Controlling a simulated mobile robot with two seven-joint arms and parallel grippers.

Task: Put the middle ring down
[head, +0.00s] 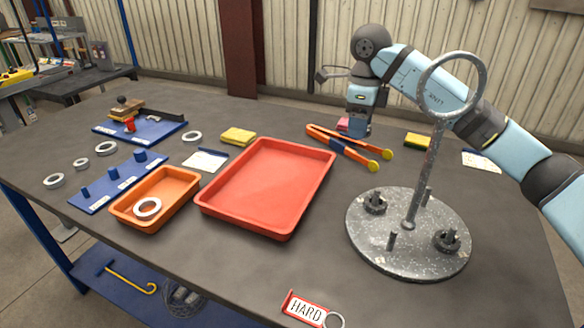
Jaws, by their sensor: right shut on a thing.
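My right gripper (355,127) points down over the far part of the table, behind the orange tongs. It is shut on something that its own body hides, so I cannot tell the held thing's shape. Loose grey rings lie at the left: one at the back (192,136), one beside the blue peg board (105,148), a smaller one (81,163) and one at the front left (54,181). Another ring (147,208) lies in the orange tray (185,204). The blue peg board (98,196) has three bare pegs of different sizes. My left gripper is out of view.
A red tray (262,190) is empty at the middle. Orange tongs (345,148) and a pink block (343,123) are close to my right gripper. A tall loop-topped stand (365,235) is at the right. A HARD tag (305,309) lies at the front edge.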

